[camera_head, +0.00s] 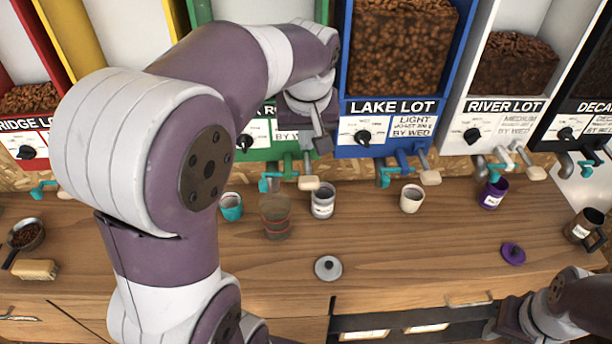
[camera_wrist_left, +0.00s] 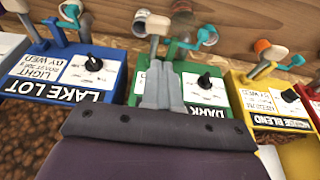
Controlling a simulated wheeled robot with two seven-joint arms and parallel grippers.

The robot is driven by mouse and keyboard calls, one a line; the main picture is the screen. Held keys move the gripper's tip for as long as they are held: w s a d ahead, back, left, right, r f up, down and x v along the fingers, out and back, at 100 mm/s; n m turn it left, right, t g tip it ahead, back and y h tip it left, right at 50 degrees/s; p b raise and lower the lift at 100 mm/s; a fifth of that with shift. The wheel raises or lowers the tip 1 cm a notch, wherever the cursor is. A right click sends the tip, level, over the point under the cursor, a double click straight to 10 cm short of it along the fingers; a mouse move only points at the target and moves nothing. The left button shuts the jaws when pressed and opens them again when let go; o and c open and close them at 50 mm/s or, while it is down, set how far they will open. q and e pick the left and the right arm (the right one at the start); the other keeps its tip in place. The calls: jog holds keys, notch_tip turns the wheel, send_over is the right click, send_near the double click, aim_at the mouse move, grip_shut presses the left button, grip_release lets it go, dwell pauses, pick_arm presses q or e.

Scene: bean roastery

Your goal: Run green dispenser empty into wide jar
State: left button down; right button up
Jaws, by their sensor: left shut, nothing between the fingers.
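The green dispenser (camera_head: 257,152) stands left of the blue one, and my left arm hides most of its hopper. Its spout (camera_head: 270,182) and pale-tipped lever (camera_head: 308,183) stick out at the front. A wide see-through jar (camera_head: 275,214) with a reddish band stands on the counter near the spout; its contents are unclear. My left gripper (camera_head: 320,143) is shut and empty in front of the green and blue dispensers. In the left wrist view its fingers (camera_wrist_left: 163,88) overlap the green dispenser's face (camera_wrist_left: 205,92), pointing toward the lever (camera_wrist_left: 152,24); contact is unclear. My right arm shows at lower right; its fingers are not clear.
A teal cup (camera_head: 231,206) and a grey labelled cup (camera_head: 323,200) flank the jar closely. A pale cup (camera_head: 411,198), purple cup (camera_head: 493,193) and dark mug (camera_head: 584,227) stand further right. A grey lid (camera_head: 328,268) lies in front. The counter's middle front is mostly clear.

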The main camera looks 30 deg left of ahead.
aim_at(308, 179)
pick_arm(q)
jog(key=x, duration=0.2)
jog(key=p+x, duration=0.1)
jog(key=x, duration=0.1)
jog(key=p+x, duration=0.1)
jog(key=x, duration=0.1)
jog(key=shift+w+d, duration=0.25)
jog(key=shift+w, duration=0.1)
jog(key=f, duration=0.1)
jog(key=f+p, duration=0.1)
jog(key=f, duration=0.1)
jog(key=f+p, duration=0.1)
jog(key=f, duration=0.1)
jog(key=shift+a+f, duration=0.1)
jog(key=shift+a, duration=0.2)
jog(key=shift+w+d+f, duration=0.1)
jog(key=shift+w+f, duration=0.05)
jog(key=shift+f, duration=0.3)
pick_arm(e)
jog(key=shift+w+d+r, duration=0.1)
jog(key=shift+w+r, duration=0.05)
jog(key=shift+r, duration=0.45)
jog(key=shift+w+d+r, duration=0.1)
jog(key=shift+w+r, duration=0.05)
jog(key=shift+r, duration=0.4)
